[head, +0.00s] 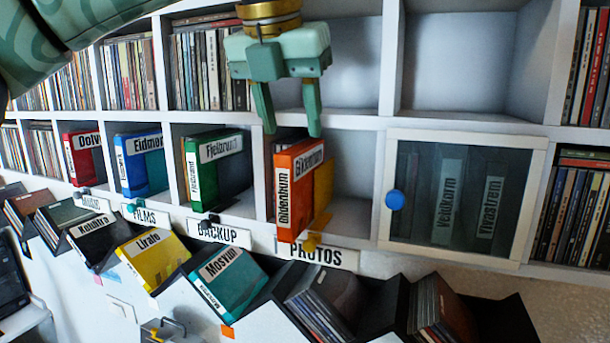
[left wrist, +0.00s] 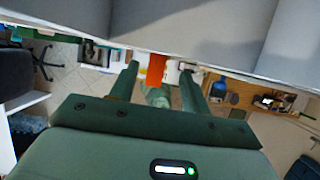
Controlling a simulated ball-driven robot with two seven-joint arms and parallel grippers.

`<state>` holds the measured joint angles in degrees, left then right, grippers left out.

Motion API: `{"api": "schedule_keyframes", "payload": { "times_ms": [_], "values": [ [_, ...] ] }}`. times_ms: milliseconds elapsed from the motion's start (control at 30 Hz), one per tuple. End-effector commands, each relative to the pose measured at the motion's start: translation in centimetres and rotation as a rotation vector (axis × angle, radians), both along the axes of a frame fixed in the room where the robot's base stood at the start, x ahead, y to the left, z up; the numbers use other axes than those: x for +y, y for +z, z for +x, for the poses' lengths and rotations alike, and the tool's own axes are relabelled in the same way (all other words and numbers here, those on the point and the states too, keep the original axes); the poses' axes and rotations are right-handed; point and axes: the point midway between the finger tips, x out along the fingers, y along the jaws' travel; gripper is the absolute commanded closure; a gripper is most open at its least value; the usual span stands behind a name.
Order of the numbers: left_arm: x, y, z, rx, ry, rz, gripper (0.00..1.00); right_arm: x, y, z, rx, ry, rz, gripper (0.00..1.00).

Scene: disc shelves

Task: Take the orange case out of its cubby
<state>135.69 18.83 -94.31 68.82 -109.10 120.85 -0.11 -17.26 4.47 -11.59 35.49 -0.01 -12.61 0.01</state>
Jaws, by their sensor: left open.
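The orange case (head: 297,180) stands upright in its cubby above the "PHOTOS" label, its front sticking out past the shelf edge. A yellow item (head: 323,188) is beside it on its right. My left gripper (head: 290,132) is open, fingers pointing down, at the top of the orange case in the head view. I cannot tell if the fingers touch it. In the left wrist view, an orange patch of the case (left wrist: 157,68) shows between the two open fingers (left wrist: 163,75). My right gripper is not in view.
Red (head: 83,157), blue (head: 138,163) and green (head: 215,165) cases stand in cubbies to the left. A glass-doored cubby (head: 455,200) with a blue knob (head: 396,199) is on the right. Slanted bins below hold a yellow case (head: 153,258) and a teal case (head: 228,282).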

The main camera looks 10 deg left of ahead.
Motion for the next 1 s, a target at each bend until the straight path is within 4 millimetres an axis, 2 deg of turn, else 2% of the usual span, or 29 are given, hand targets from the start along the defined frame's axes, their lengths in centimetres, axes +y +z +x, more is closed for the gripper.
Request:
{"api": "schedule_keyframes", "payload": {
  "times_ms": [100, 200, 367, 633, 667, 800, 833, 1000],
  "values": [
    [-0.2, -0.2, 1.2, 0.003, 0.001, 0.001, 0.53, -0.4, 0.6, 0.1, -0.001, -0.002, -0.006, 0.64],
    [-0.3, -2.3, 1.8, 0.005, -0.002, 0.001, 0.53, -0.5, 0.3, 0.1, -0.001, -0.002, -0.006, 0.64],
    [-0.5, -4.4, 2.6, 0.003, 0.000, 0.000, 0.53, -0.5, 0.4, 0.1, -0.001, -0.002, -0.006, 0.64],
    [-0.5, -4.7, 2.8, 0.000, 0.000, -0.001, 0.53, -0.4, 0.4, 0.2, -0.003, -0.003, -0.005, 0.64],
    [-0.5, -4.7, 2.8, 0.000, 0.000, -0.001, 0.58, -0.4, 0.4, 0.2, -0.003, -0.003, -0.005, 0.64],
    [-0.5, -4.7, 2.8, 0.000, 0.000, -0.001, 0.97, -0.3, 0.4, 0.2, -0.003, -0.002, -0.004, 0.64],
    [-0.5, -4.7, 2.8, 0.000, 0.000, -0.001, 1.00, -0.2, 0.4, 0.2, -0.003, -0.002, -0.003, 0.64],
    [-0.5, -4.7, 2.8, 0.000, 0.000, -0.001, 1.00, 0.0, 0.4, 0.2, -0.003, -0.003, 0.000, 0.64]
  ]
}}
